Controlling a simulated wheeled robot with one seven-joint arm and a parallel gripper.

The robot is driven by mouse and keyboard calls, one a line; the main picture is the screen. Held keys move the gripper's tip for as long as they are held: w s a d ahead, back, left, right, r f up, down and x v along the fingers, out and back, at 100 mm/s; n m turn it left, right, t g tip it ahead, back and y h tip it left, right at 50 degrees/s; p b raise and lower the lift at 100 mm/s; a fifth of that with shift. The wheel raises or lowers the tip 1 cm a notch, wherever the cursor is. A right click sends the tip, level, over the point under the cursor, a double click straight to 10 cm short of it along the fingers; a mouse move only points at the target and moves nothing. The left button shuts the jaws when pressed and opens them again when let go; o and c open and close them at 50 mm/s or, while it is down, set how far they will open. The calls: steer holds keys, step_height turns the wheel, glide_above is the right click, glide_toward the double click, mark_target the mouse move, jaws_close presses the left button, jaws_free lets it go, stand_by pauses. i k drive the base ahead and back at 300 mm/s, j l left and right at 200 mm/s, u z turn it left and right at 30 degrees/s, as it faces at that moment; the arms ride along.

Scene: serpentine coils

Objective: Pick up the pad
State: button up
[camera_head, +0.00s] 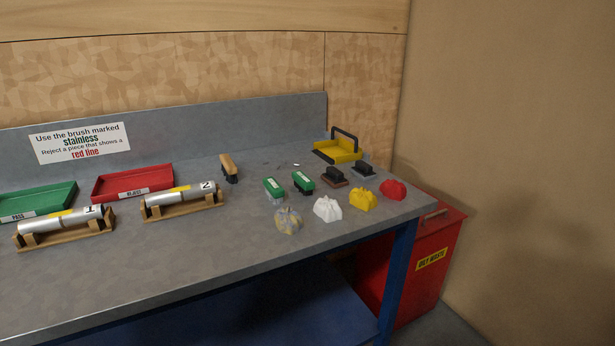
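Two small black-handled blocks look like pads and sit at the right of the grey bench. One, with a brown underside, is the brown pad (335,177). The other, with a grey underside, is the grey pad (364,170), just right of it and closer to the right edge. I cannot tell which one the task means. Both lie flat on the bench, behind the cloths and in front of a yellow tool with a black handle (338,148). My gripper is not in view.
Two green brushes (273,188) (303,182) and a wooden brush (229,168) stand left of the pads. Several crumpled cloths (327,209) lie in front. Cylinders in wooden cradles (183,210), a red tray (133,183) and a green tray (37,201) fill the left. A red bin (432,265) stands at right.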

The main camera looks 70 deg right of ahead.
mark_target(333, 177)
steer(key=z, duration=2.3)
steer(key=l+u, duration=0.1)
steer(key=u, duration=0.85)
steer(key=l+u, duration=0.45)
steer(key=l, duration=0.15)
steer(key=l+u, duration=0.45)
steer(key=l, duration=0.2)
steer(key=k+l+u, duration=0.15)
steer(key=l+u, duration=0.3)
steer(key=l, duration=0.15)
steer(key=k+l, duration=0.15)
steer(key=l, duration=0.2)
steer(key=k+l, duration=0.15)
steer(key=l, duration=0.25)
steer(key=k+l+u, duration=0.1)
steer(key=l, duration=0.25)
steer(key=k+l, duration=0.15)
steer(key=l, duration=0.2)
steer(key=k+l+u, duration=0.1)
steer(key=l, duration=0.25)
steer(key=k+l, duration=0.25)
steer(key=l, duration=0.1)
